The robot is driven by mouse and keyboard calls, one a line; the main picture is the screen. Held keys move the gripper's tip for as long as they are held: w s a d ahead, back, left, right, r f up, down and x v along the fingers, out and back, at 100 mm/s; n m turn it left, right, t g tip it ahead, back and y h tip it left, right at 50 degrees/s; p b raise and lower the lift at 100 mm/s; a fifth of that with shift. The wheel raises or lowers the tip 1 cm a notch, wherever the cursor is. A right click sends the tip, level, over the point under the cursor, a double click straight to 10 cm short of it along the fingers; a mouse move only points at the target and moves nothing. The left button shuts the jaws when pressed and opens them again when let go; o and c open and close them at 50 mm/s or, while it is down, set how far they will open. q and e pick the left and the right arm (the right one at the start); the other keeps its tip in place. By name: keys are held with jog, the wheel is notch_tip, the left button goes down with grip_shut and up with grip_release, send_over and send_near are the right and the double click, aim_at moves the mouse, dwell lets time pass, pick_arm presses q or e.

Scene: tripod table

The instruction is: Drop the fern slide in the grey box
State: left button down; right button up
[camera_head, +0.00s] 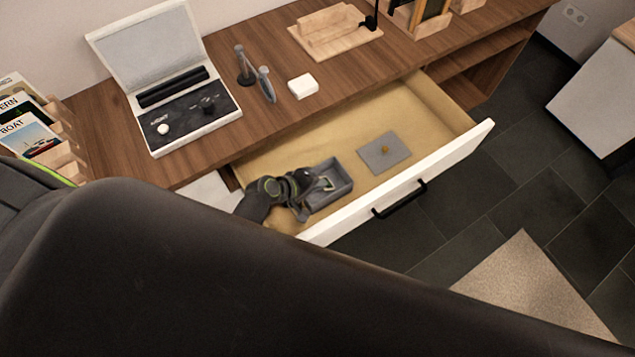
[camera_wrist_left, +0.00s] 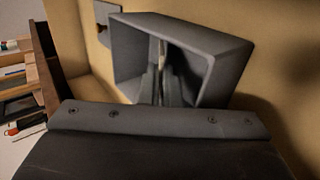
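The open-topped grey box (camera_head: 343,174) stands in the open drawer and fills the middle of the left wrist view (camera_wrist_left: 235,65). My left gripper (camera_head: 312,185) reaches into the box's opening from the left. In the left wrist view its fingers (camera_wrist_left: 162,85) are close together inside the box walls, around a thin pale strip (camera_wrist_left: 161,55). The strip looks like a slide seen edge-on. Its picture is hidden, so I cannot read which slide it is. My right gripper is not in view.
The white drawer front (camera_head: 445,168) bounds the near side. On the desk are an open white case (camera_head: 190,118), a white block (camera_head: 303,86) and a wooden tray (camera_head: 335,32).

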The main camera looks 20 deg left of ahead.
pick_arm(q)
jog(key=shift+f, duration=0.25)
jog(key=c, duration=1.6)
grip_release()
jog(key=shift+o, duration=0.2)
jog(key=shift+s+f, duration=0.1)
jog(key=shift+s, duration=0.05)
jog(key=shift+s+f, duration=0.1)
jog(key=shift+c, duration=0.3)
jog(key=shift+o, duration=0.5)
jog(key=shift+o, duration=0.2)
jog(key=shift+r, duration=0.2)
